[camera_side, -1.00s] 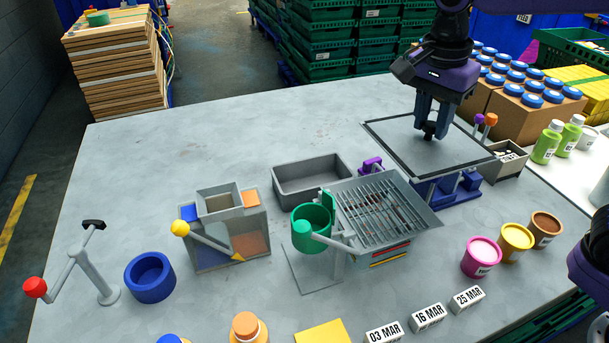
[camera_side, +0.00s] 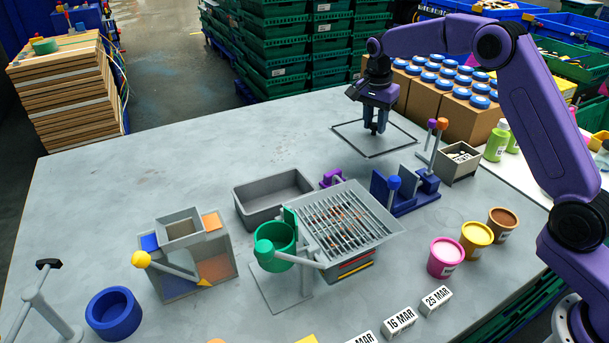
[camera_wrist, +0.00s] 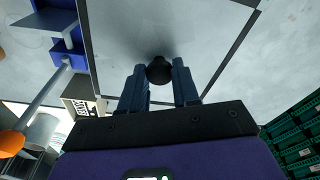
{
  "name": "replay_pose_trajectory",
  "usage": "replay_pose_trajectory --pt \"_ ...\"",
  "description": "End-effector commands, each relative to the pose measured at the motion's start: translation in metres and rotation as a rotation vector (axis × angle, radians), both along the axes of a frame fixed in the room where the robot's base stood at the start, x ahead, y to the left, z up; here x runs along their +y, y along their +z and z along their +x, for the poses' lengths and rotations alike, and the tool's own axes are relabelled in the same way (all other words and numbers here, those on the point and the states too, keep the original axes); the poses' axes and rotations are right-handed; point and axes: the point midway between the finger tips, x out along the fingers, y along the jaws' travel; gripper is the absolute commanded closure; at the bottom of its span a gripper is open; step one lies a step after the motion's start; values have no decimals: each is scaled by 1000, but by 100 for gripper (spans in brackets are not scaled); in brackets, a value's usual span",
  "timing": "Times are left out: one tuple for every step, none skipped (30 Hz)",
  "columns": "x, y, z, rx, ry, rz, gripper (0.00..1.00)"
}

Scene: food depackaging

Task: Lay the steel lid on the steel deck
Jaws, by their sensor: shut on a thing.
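The steel lid (camera_side: 394,139) is a flat grey square plate with a dark rim and a black knob. It is level at the back of the grey steel deck (camera_side: 130,185), behind the blue stand (camera_side: 408,195). It lies on the deck or very close above it; I cannot tell which. My gripper (camera_side: 374,130) points down over the middle of the lid, shut on its knob. In the wrist view the black knob (camera_wrist: 159,70) sits between the fingertips of my gripper (camera_wrist: 160,88), and the lid (camera_wrist: 130,30) spreads beyond them.
A grey box (camera_side: 457,160) and upright levers with orange and purple knobs stand right of the lid. Cartons with blue-topped jars (camera_side: 455,105) stand behind it. A grey tray (camera_side: 272,200) and a grill (camera_side: 345,215) are nearer. The deck left of the lid is clear.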

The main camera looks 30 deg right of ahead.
Motion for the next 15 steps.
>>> replay_pose_trajectory --pt "0 -2 0 0 0 0 100" --pt "0 -5 0 0 0 0 100" --pt "0 -10 0 1 0 0 100" --pt "0 -14 0 2 0 -1 100" --pt "0 -20 0 2 1 0 100" --pt "1 -28 -1 4 1 -1 100" --pt "0 -33 -1 3 0 0 100" --pt "0 -38 0 2 0 0 100" --pt "0 -45 0 2 0 0 100" --pt "0 -49 -1 2 0 0 100" --pt "0 -52 -1 2 0 0 100" --pt "1 -56 0 0 1 0 100" --pt "1 -59 0 0 1 0 100" --pt "1 -60 0 0 0 0 100" --pt "1 -62 0 0 0 0 100"
